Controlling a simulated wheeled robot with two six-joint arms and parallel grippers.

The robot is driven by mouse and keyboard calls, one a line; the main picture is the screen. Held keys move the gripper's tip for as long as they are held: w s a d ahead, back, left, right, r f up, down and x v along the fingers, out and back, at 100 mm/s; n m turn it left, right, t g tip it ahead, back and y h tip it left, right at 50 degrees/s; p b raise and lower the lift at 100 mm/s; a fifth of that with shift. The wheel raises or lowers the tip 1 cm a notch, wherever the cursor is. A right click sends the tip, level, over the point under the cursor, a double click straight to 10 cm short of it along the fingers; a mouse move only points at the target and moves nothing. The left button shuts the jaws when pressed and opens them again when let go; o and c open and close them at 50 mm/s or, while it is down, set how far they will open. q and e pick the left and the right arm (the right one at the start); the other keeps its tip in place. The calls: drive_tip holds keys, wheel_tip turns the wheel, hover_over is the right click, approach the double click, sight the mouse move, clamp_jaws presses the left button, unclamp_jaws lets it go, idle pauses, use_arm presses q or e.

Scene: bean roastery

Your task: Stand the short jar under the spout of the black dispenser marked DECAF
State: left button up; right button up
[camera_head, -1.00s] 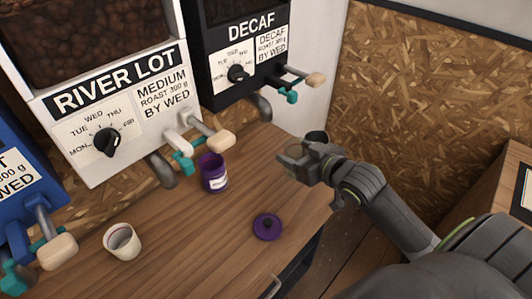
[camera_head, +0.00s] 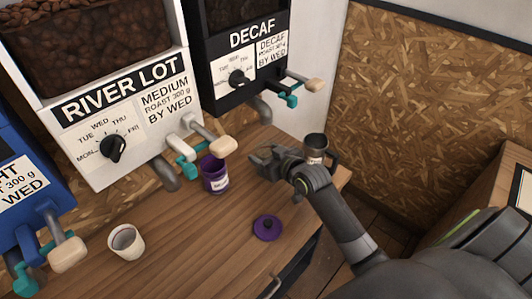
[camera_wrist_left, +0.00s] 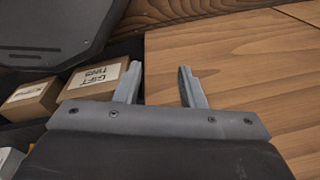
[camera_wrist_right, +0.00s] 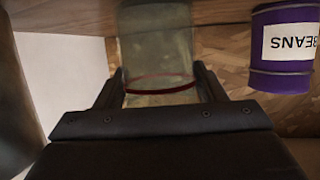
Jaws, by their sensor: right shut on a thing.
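The black dispenser marked DECAF (camera_head: 252,40) stands at the back of the counter, with a grey spout (camera_head: 263,110) hanging below it. My right gripper (camera_head: 262,162) is in front of and below that spout. It is shut on a clear glass jar with a red ring (camera_wrist_right: 158,50), which shows between the fingers in the right wrist view. In the head view the jar is mostly hidden by the gripper, and I cannot tell if it touches the counter. My left gripper (camera_wrist_left: 158,88) is open and empty; it is outside the head view.
A purple beans tin (camera_head: 214,176) stands just left of my right gripper, and a purple lid (camera_head: 267,228) lies in front. A dark mug (camera_head: 316,150) stands to the right. A white cup (camera_head: 126,242) is at left. The RIVER LOT dispenser (camera_head: 130,95) adjoins DECAF.

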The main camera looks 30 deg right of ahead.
drive_tip(key=shift+w, duration=0.15)
drive_tip(key=shift+f, duration=0.15)
drive_tip(key=o, duration=1.1)
drive_tip(key=shift+c, duration=0.2)
drive_tip(key=v, duration=1.2)
drive_tip(key=shift+b, duration=0.45)
